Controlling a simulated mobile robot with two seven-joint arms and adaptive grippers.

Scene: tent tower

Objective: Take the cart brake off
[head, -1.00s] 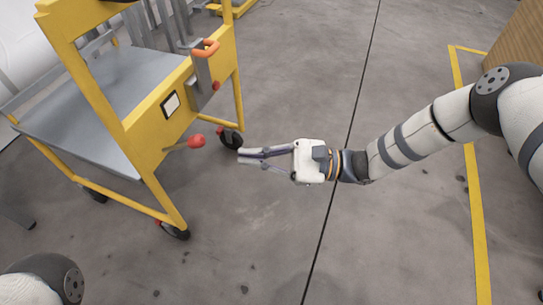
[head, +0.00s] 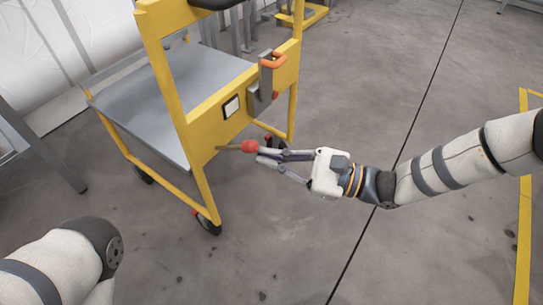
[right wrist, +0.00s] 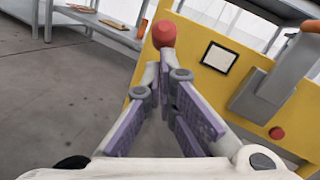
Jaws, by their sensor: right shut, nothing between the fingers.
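The yellow cart (head: 215,125) with a grey shelf stands left of centre in the head view. A lever with a red ball knob (head: 249,146) sticks out from its yellow end panel; the knob also shows in the right wrist view (right wrist: 164,33). My right gripper (head: 263,157) is shut and empty, its fingertips right beside the knob. In the right wrist view the fingertips (right wrist: 168,60) meet just below the knob; I cannot tell whether they touch it. Of my left arm only links show at the lower left; its gripper is out of view.
The panel also bears an orange handle (head: 273,61) on a grey bracket and a framed white label (head: 231,106). A caster wheel (head: 207,221) is at the cart's near corner. The grey floor (head: 300,250) in front is clear. A yellow line (head: 524,210) runs at the right.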

